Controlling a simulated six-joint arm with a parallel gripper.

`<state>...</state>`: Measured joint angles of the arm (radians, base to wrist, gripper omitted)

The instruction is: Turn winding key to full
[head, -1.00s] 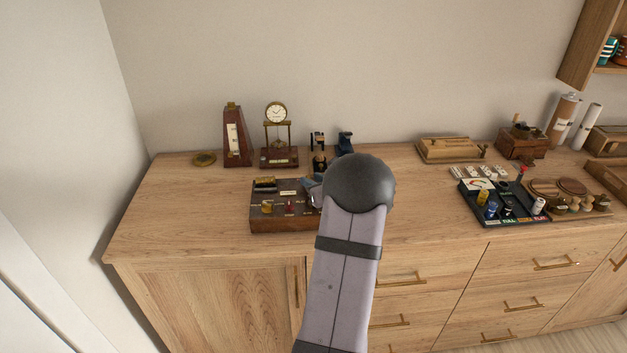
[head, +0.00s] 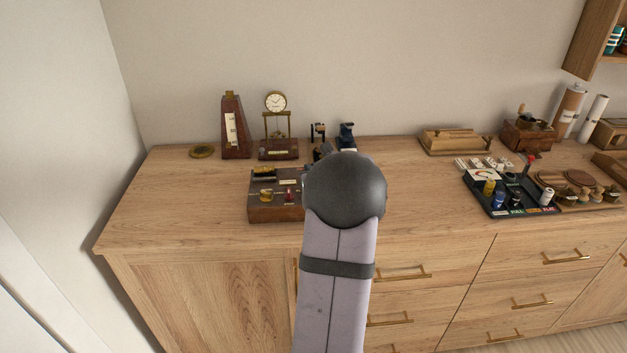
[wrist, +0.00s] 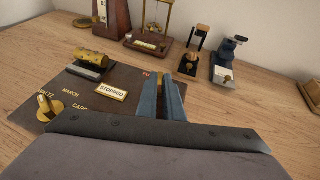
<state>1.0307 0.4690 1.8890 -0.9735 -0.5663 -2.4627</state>
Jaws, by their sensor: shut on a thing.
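The dark wooden music box (head: 275,213) sits at the front of the cabinet top, its right part hidden behind my arm in the head view. In the wrist view its top (wrist: 75,103) bears a brass cylinder (wrist: 93,57), a sign reading STOPPED (wrist: 111,90), and a brass selector knob (wrist: 48,107) beside the words WALTZ, MARCH and CAROL. My gripper (wrist: 163,88) is at the right side of the box. Its blue-grey fingers are shut on a brass piece, seemingly the winding key (wrist: 160,80), which shows only partly between them.
A metronome (head: 236,127), a pillar clock (head: 277,127) and small stands (head: 346,137) are behind the box. A black tray of batteries (head: 510,200) lies to the right. The counter between the arm and that tray is clear.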

